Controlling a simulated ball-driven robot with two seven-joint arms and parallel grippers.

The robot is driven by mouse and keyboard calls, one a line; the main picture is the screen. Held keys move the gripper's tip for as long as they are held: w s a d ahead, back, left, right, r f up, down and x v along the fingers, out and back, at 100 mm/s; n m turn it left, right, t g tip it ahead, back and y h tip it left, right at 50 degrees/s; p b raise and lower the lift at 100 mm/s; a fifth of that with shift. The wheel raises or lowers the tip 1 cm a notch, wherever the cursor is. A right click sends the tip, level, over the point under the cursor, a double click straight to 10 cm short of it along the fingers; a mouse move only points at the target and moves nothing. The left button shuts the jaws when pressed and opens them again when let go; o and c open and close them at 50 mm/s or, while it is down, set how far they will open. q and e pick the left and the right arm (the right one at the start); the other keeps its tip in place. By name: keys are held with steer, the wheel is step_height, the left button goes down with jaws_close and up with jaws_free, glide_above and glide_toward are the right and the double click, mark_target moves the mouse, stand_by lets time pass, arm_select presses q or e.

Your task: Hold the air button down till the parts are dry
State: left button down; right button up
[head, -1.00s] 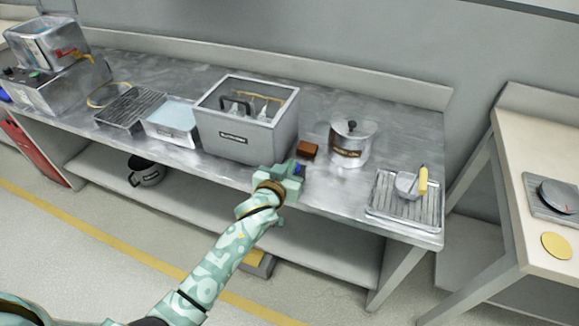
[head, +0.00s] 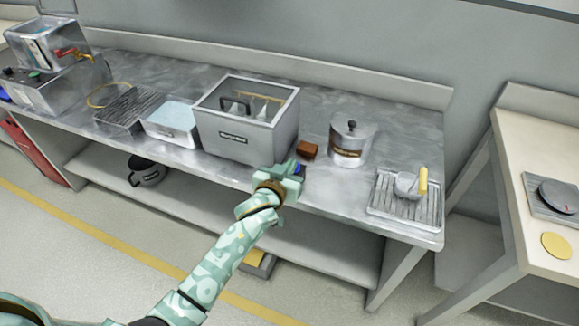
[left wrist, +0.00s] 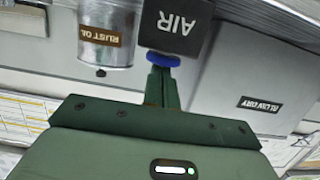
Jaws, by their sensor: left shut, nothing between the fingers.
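The blue air button (left wrist: 163,60) sits on a dark block marked AIR (left wrist: 176,26) in the left wrist view. My left gripper (left wrist: 162,72) is shut and empty, its fingertips against the button; how far it is pressed I cannot tell. In the head view the same gripper (head: 292,176) is at the bench's front edge, with a bit of the blue button (head: 299,168) showing beyond it. A grey metal box (head: 235,140) with a clear top stands just left of it. Small pale parts (head: 253,107) show inside under a yellowish bar; whether they are wet I cannot tell. My right gripper is not in view.
A ribbed tray (head: 402,205) with a yellow-handled scoop lies further right. A water tray (head: 172,119) is left of the box.

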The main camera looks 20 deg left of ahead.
arm_select(q)
steer(key=shift+s+f, duration=0.1)
steer(key=shift+f, duration=0.15)
stand_by(0.7)
